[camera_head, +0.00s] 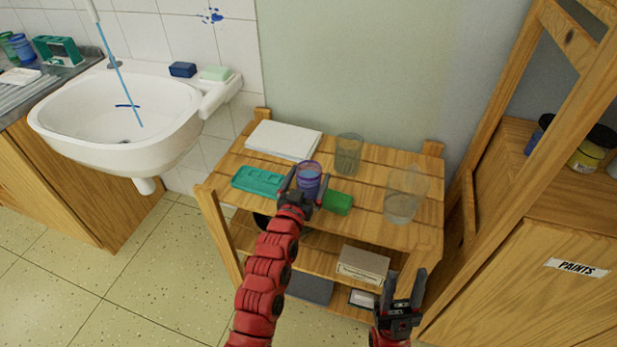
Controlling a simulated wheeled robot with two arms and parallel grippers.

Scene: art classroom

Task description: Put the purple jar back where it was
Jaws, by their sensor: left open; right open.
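The purple jar (309,171), a small see-through cup, stands upright on the top of the wooden shelf unit (377,218). My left gripper (304,182) is open at the jar, with its fingers reaching up at the jar's near side. I cannot tell whether the fingers touch it. The lower part of the jar is partly hidden by the gripper. My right gripper (405,286) is open and empty, low in front of the shelf unit's right side.
Around the jar are a teal tray (257,181), a green block (338,203), white paper (284,140) and two clear glasses (348,153) (401,196). A box (362,265) sits on the lower shelf. A sink (120,105) is left; a wooden cabinet (530,270) is right.

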